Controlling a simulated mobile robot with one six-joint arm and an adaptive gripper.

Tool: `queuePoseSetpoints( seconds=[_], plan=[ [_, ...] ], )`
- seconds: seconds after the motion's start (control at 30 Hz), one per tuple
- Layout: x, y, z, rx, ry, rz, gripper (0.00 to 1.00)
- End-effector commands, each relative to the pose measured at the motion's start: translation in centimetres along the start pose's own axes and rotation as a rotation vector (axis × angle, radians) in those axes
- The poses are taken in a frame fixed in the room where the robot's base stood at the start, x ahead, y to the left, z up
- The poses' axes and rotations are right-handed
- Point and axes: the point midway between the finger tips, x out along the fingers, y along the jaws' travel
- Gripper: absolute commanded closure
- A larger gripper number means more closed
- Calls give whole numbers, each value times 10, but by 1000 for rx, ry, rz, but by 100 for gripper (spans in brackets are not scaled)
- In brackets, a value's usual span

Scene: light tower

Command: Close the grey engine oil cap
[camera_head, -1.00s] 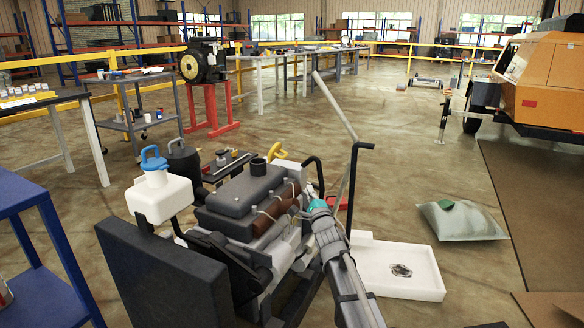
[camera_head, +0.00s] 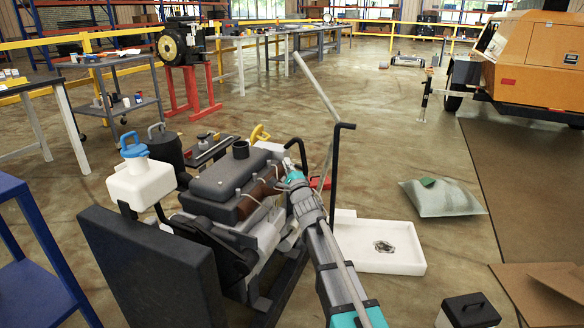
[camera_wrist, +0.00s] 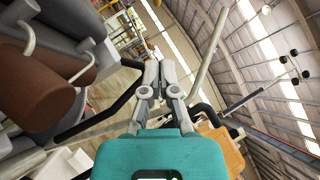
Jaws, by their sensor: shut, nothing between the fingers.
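The engine (camera_head: 225,185) stands in the middle of the head view, with a dark round filler neck (camera_head: 240,150) on its top cover. I cannot pick out a grey cap for certain. A yellow handle-like part (camera_head: 260,133) stands behind the neck. My gripper (camera_head: 289,163) is at the engine's right side, to the right of the neck and apart from it. In the wrist view my gripper (camera_wrist: 152,65) is shut and empty, its fingers together. Brown cylindrical engine parts (camera_wrist: 40,85) fill the left of that view; no cap shows there.
A white reservoir (camera_head: 140,183) with a blue cap is left of the engine. A black bent bar (camera_head: 336,165) rises right of my gripper.

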Motion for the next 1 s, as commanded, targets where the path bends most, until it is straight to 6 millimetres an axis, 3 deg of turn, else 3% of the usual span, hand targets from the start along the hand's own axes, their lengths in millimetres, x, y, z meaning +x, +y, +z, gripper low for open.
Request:
queuePoseSetpoints(
  seconds=[0.03, 0.4, 0.7, 1.0],
  plan=[
    [12, -1, 0, 0, 0, 0, 100],
    [69, -2, 0, 0, 0, 0, 100],
    [89, -1, 24, -1, -1, 0, 100],
    [92, 0, 29, 0, 0, 0, 100]
  ],
)
